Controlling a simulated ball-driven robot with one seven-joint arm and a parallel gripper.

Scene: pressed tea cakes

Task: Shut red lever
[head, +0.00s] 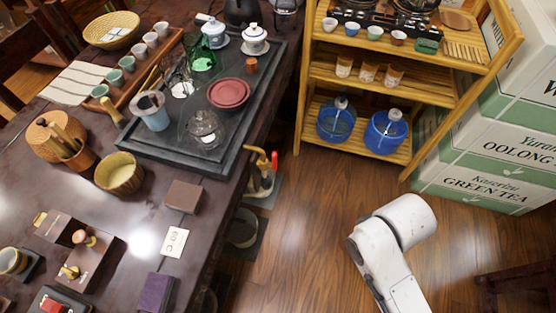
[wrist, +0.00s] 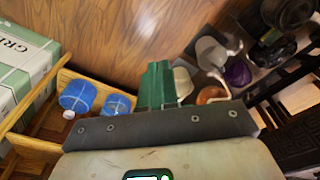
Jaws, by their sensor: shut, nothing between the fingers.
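The red lever (head: 274,161) shows in the head view just off the right edge of the dark table, standing roughly upright beside a yellow part. It is small there, and its exact position is hard to tell. I cannot make it out in the wrist view. My gripper (wrist: 157,68) shows in the wrist view as green fingers, shut and empty, above a dark bar with screws.
The dark table (head: 135,210) bears a tea tray (head: 222,157), cups and boxes. A wooden shelf (head: 455,95) holds two blue bottles (head: 385,131), also in the wrist view (wrist: 78,97). Tea cartons (head: 510,145) stand at the right. The wooden floor (head: 310,215) between is open.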

